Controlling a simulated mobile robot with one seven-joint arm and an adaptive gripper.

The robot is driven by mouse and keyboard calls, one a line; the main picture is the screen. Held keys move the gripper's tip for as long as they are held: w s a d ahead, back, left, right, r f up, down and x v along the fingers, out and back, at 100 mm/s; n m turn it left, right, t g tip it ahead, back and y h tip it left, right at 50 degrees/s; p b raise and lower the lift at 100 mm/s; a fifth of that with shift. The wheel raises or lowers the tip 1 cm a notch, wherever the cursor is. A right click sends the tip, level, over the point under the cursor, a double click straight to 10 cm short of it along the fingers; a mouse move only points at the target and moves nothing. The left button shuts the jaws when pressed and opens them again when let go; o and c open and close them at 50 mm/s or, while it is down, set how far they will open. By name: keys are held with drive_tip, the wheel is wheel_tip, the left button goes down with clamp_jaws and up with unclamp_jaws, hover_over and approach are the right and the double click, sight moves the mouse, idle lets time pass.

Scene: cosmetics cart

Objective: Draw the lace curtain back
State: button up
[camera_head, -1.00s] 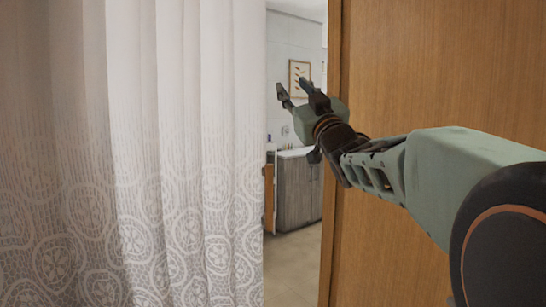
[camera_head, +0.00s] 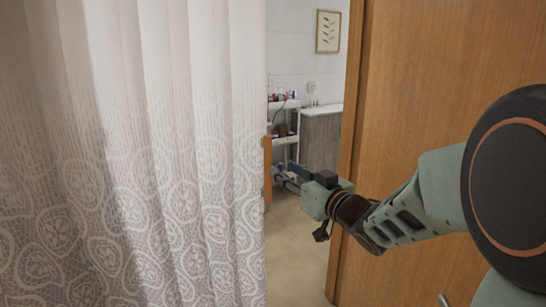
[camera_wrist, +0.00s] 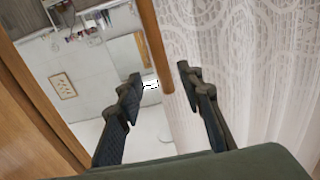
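The white lace curtain (camera_head: 170,150) hangs across the left half of the head view, with a patterned lower part. Its free right edge runs down beside the doorway gap. In the wrist view the lace curtain (camera_wrist: 260,60) fills the right side. My gripper (camera_head: 283,176) is in the gap, just right of the curtain's edge in the head view. In the wrist view its two fingers (camera_wrist: 158,77) are spread apart with nothing held between them. The right finger overlaps the curtain in the picture; I cannot tell whether it touches.
A wooden door or panel (camera_head: 430,100) stands close on the right, behind my arm. Through the gap are a white cart (camera_head: 284,104) with small items, a grey cabinet (camera_head: 322,143) and a framed picture (camera_head: 328,32). A narrow wooden edge (camera_head: 267,168) stands by the curtain's edge.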

sight(270, 161)
drive_tip(key=x, duration=1)
drive_tip(key=shift+a+p, duration=0.15)
drive_tip(key=shift+p, duration=0.25)
drive_tip(key=shift+c, duration=0.3)
clamp_jaws()
